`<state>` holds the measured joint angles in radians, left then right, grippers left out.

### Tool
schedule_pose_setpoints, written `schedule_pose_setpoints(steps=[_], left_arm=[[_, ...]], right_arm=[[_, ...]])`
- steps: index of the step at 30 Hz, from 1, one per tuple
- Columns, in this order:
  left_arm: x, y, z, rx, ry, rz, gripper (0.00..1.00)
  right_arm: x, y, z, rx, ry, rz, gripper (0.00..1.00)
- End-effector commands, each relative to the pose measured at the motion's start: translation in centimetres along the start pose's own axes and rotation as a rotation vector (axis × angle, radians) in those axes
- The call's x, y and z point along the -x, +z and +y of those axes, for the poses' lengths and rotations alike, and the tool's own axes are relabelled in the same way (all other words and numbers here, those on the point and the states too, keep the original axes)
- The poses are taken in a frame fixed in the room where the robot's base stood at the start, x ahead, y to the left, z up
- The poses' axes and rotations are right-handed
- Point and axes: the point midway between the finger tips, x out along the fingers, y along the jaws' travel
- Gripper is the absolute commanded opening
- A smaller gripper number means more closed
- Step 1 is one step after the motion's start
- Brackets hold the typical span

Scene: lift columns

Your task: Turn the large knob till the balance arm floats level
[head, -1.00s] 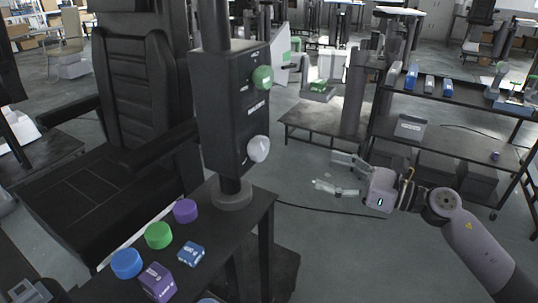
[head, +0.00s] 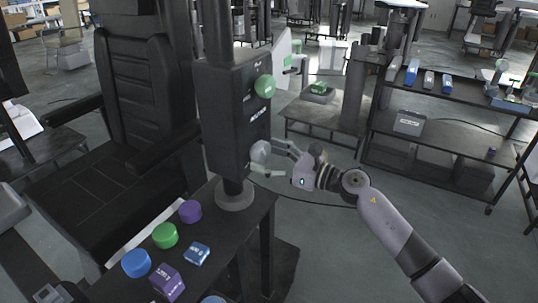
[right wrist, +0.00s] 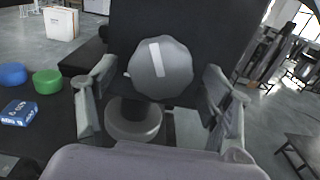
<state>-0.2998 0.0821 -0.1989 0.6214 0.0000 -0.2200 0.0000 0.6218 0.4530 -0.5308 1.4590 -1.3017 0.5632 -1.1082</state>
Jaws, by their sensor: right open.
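A grey-white faceted knob (head: 260,151) with a pale stripe sits low on the front of a black column box (head: 228,125). It shows large in the right wrist view (right wrist: 160,68). A green knob (head: 265,86) is higher on the same box. My right gripper (head: 262,157) is open in front of the grey-white knob. In the right wrist view its fingers stand on either side of that knob, with a visible gap at each side. I cannot make out a balance arm. My left gripper is not in view.
A dark table (head: 232,226) below the box holds a purple cap (head: 190,211), green cap (head: 165,235), blue cap (head: 136,263), purple box (head: 168,281) and blue box (head: 197,254). A black chair (head: 140,110) stands left. A shelf (head: 455,142) stands right.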

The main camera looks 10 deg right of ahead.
Motion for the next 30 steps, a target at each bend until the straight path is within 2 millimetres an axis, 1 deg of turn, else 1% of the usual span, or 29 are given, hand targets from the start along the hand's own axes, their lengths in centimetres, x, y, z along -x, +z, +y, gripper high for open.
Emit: schedule_pose_setpoints(steps=[6,7,27,28,30], left_arm=[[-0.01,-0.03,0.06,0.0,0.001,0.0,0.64],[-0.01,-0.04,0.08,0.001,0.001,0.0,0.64],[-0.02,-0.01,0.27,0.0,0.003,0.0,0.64],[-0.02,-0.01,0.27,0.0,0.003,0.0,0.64],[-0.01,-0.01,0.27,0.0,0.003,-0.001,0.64]], right_arm=[[-0.03,-0.03,-0.02,0.0,0.0,0.0,0.74],[-0.02,-0.03,-0.02,0.0,0.0,0.0,0.72],[0.02,-0.03,-0.03,0.0,0.0,0.001,0.28],[0.02,-0.03,-0.02,0.0,0.0,0.001,0.26],[0.02,-0.03,-0.03,-0.001,0.0,0.001,0.25]])
